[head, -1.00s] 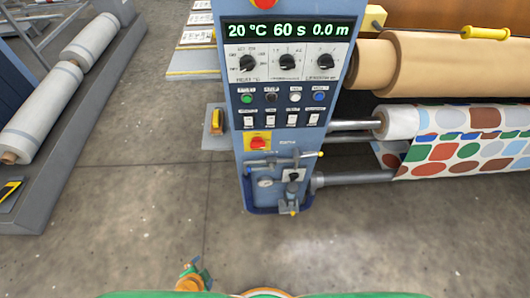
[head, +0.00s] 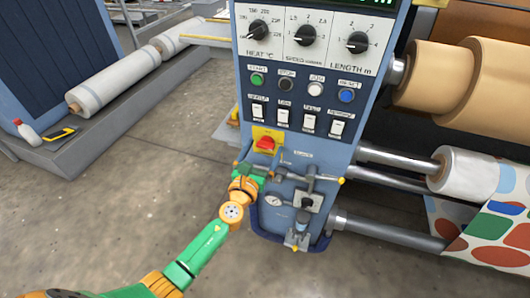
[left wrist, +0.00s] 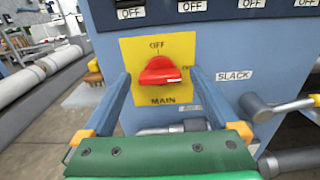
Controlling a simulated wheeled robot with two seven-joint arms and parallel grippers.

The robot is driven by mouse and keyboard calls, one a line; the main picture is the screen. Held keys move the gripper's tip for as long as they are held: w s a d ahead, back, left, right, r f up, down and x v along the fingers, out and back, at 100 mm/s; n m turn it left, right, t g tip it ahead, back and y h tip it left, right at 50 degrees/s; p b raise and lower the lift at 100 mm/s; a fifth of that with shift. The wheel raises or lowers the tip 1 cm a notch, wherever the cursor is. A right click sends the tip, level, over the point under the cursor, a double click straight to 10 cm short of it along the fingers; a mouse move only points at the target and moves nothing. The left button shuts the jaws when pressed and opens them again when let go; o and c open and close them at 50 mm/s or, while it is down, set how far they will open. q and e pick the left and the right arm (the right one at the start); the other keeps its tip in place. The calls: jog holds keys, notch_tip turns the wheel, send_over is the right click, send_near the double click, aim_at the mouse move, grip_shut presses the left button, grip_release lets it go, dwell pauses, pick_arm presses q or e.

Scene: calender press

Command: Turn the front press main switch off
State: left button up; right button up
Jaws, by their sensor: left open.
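The main switch is a red rotary knob (head: 265,144) on a yellow plate (head: 256,134), on the blue front panel of the press. In the left wrist view the knob (left wrist: 160,71) lies crosswise; OFF is printed above it, a partly hidden label is at its right, and MAIN below. My left gripper (head: 262,167) is just below and in front of the switch. In the left wrist view its two blue fingers (left wrist: 160,80) stand open, one on each side of the knob, with room between. Contact with the panel cannot be told. My right gripper is not in view.
Above the switch are white rocker switches (head: 283,116), coloured buttons (head: 286,84) and dials (head: 305,35). A lever (head: 311,178) marked SLACK, pipes and a gauge (head: 274,199) sit close to the right and below. Rollers (head: 470,172) extend right.

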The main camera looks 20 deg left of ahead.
pick_arm(q)
jog(key=shift+w, duration=0.15)
jog(key=c, duration=1.4)
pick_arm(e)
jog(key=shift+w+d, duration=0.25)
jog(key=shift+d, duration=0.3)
